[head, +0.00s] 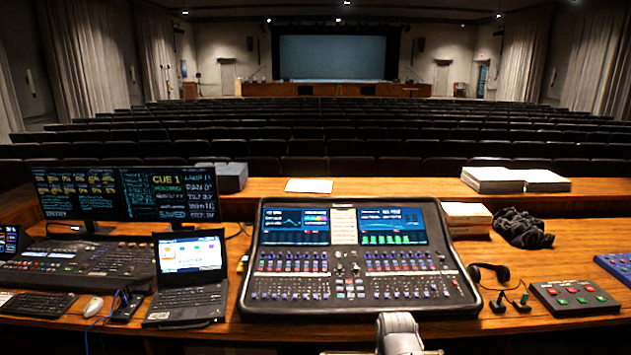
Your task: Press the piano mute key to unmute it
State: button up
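The mixing console (345,262) stands in the middle of the desk in the head view, with two lit screens at its top and rows of small keys, knobs and faders below. Some keys glow red, blue or white. The labels are too small to read, so I cannot tell which key is the piano mute key or whether it is lit. A pale grey rounded part of my arm shows at the bottom edge, just in front of the console. No gripper fingers can be seen.
An open laptop (188,300) and a lighting desk (85,262) with monitors stand left. Headphones (489,272), small dark devices and a button box (574,297) lie right. Paper stacks (515,180) and a dark cloth (523,228) are behind. Little bare wood (225,335) shows in front.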

grip_shut()
dwell(1.1)
